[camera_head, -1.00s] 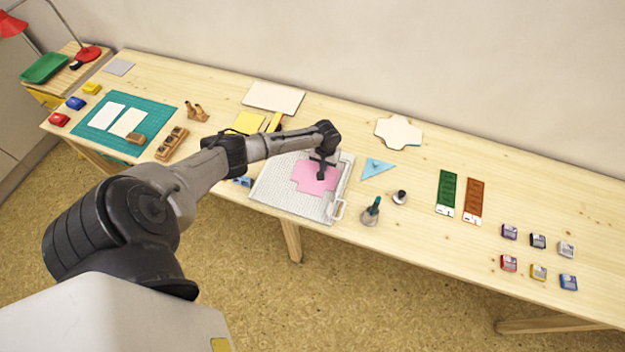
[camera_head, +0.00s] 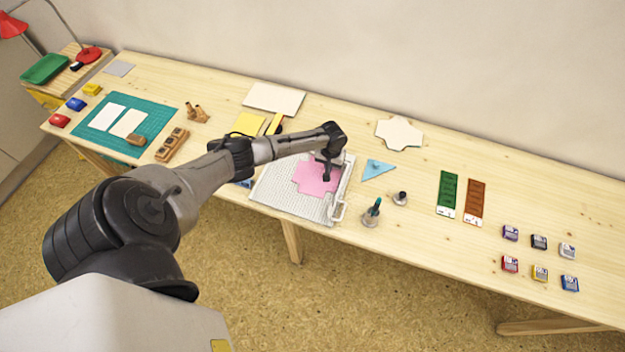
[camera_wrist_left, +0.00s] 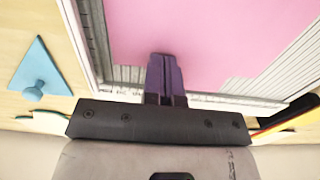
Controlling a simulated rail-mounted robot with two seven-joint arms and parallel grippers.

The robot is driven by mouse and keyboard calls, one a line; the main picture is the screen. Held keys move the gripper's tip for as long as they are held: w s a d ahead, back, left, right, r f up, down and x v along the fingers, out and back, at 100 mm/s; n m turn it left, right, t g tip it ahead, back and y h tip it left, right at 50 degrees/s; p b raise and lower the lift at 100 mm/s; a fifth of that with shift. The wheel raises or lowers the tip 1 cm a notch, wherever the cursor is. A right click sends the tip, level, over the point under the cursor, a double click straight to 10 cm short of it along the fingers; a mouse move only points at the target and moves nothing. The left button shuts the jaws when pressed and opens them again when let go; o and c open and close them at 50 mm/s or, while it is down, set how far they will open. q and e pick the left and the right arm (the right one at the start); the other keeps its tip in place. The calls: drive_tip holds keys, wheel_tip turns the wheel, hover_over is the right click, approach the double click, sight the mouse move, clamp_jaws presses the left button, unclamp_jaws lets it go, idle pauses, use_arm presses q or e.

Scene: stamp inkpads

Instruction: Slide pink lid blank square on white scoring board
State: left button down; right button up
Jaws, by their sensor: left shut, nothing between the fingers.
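The white scoring board (camera_head: 275,190) lies near the table's front edge, with ridged lines and a raised edge. The pink lid blank (camera_head: 311,181) lies flat on it, toward its right and back part; in the left wrist view the pink sheet (camera_wrist_left: 225,40) fills the top. My left gripper (camera_head: 327,178) is over the blank's right part. In the wrist view its shut fingers (camera_wrist_left: 165,65) overlap the near edge of the pink sheet, with nothing between them. I cannot tell whether the tips touch it. My right gripper does not show.
A blue triangle with a knob (camera_head: 377,169) lies just right of the board. A green-handled tool (camera_head: 372,212) and a small dark-topped item (camera_head: 400,198) stand front right. A cream blank (camera_head: 398,133) lies behind. Yellow sheets (camera_head: 249,123) lie back left.

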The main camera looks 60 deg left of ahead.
sight(339, 171)
use_arm(q)
drive_tip(key=shift+w+d+f, duration=0.1)
drive_tip(key=shift+w+d, duration=0.2)
drive_tip(key=shift+d, duration=0.05)
idle(0.3)
drive_tip(key=shift+w+d, duration=0.35)
drive_tip(key=shift+w, duration=0.1)
drive_tip(key=shift+w+d, duration=0.1)
drive_tip(key=shift+w, duration=0.2)
idle(0.3)
drive_tip(key=shift+w+d, duration=0.1)
idle(0.4)
drive_tip(key=shift+w+d, duration=0.25)
drive_tip(key=shift+w+a, duration=0.1)
drive_tip(key=shift+w, duration=0.1)
idle(0.6)
